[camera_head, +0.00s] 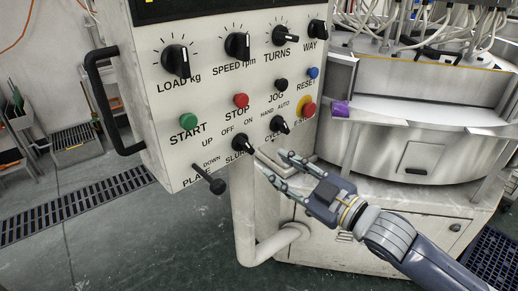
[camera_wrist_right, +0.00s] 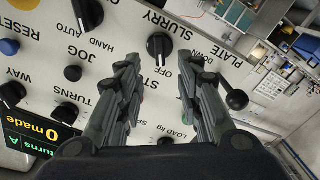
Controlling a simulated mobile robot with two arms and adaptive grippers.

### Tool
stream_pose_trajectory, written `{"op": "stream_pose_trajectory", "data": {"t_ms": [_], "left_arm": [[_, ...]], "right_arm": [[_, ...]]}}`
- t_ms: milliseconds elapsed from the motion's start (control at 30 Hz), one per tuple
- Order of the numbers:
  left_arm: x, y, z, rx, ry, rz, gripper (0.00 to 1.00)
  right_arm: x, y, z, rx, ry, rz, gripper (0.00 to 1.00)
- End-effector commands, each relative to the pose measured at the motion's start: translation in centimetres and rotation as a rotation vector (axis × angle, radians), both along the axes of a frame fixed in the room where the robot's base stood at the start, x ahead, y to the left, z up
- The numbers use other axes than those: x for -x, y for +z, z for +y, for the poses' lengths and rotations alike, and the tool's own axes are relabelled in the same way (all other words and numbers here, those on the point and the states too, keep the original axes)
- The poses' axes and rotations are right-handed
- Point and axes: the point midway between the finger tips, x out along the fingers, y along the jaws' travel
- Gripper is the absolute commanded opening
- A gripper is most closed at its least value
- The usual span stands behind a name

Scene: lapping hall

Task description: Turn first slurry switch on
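The slurry switch (camera_head: 243,143) is a black rotary knob low on the pale control panel (camera_head: 215,110), above the SLURRY label and below OFF and ON. In the right wrist view the slurry switch (camera_wrist_right: 160,46) appears upside down, its pale mark towards OFF. My right gripper (camera_head: 270,159) is open and empty, just to the lower right of the switch in the head view. In the wrist view its two fingers (camera_wrist_right: 161,64) stand apart on either side of the knob's line. I cannot tell whether they touch the panel. My left gripper is not in view.
The plate lever (camera_head: 217,186) sticks out at the lower left of the switch. The cycle switch (camera_head: 279,125) and red emergency stop (camera_head: 308,109) are to its right. A black handle (camera_head: 105,100) is on the panel's left side. The round steel machine (camera_head: 400,150) stands at right.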

Motion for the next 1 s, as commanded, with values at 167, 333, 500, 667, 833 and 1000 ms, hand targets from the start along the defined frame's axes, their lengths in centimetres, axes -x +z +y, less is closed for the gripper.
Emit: {"op": "stream_pose_trajectory", "data": {"t_ms": [167, 333, 500, 667, 833, 1000], "left_arm": [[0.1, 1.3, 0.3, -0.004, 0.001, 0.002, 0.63], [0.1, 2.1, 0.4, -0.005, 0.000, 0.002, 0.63], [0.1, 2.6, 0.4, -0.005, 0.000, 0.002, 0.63], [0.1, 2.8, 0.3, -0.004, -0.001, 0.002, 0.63], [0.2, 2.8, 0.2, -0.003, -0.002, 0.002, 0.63], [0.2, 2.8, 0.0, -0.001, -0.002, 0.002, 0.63]], "right_arm": [[-2.4, 0.5, 2.2, -0.004, 0.000, -0.001, 0.33], [-4.8, 0.4, 4.2, -0.002, -0.001, -0.002, 0.33], [-6.4, 0.3, 5.6, -0.001, -0.001, -0.001, 0.33], [-7.1, 0.1, 6.3, 0.000, -0.001, -0.001, 0.33], [-7.2, 0.0, 6.4, 0.001, -0.001, -0.002, 0.33], [-7.2, 0.0, 6.3, 0.000, -0.001, -0.001, 0.24]]}}
